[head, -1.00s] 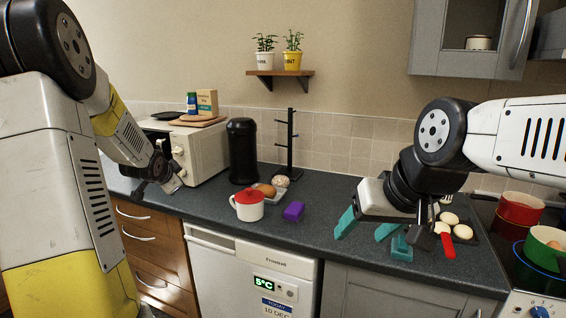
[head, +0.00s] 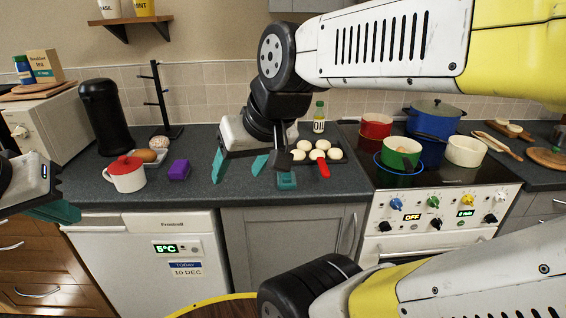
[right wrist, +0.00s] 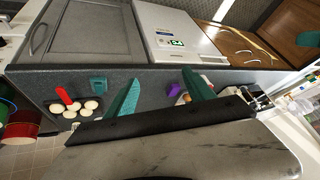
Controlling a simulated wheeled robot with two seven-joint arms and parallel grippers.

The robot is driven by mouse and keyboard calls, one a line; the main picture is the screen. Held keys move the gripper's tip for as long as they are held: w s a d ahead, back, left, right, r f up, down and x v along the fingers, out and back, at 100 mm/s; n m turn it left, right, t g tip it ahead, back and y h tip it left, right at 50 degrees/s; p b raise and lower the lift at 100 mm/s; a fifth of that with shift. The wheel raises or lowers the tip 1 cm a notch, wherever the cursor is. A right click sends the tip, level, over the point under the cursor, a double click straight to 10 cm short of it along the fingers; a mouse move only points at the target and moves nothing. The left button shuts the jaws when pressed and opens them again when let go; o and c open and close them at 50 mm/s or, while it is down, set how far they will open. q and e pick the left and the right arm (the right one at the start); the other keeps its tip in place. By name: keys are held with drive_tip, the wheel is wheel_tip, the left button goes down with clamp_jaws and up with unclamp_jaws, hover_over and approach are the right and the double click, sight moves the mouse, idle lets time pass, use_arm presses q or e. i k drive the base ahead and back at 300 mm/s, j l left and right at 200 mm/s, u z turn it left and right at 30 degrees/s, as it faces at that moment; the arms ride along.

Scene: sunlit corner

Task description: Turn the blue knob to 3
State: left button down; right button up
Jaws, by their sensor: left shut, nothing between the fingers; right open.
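The blue knob (head: 396,204) is at the left of the upper knob row on the white stove front (head: 450,240). A small display reading OFF (head: 412,217) is beside it. The number the knob points to is too small to read. My right gripper (head: 238,175) is open and empty above the counter, left of the stove and apart from the knob. Its teal fingers also show in the right wrist view (right wrist: 160,92), where the knob is not in view. My left gripper (head: 52,207) is shut and empty at the left edge, far from the stove.
Green (head: 433,202) and black knobs (head: 436,223) share the stove front. A red pot (head: 376,125), green pot (head: 402,145) and blue pot (head: 433,120) stand on the stove. My arm crosses below the stove front.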

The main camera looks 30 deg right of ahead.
sight(395, 204)
drive_tip(key=k+l+z, duration=0.1)
drive_tip(key=z, duration=0.55)
drive_tip(key=k+l+z, duration=0.3)
drive_tip(key=l, duration=0.25)
drive_tip(key=k+l+z, duration=0.15)
drive_tip(key=l, duration=0.15)
drive_tip(key=k+l+z, duration=0.15)
drive_tip(key=l, duration=0.15)
drive_tip(key=k+l, duration=0.1)
drive_tip(key=l, duration=0.55)
drive_tip(key=i+j, duration=0.1)
drive_tip(key=j, duration=0.25)
drive_tip(key=i+j+z, duration=0.1)
drive_tip(key=j, duration=0.25)
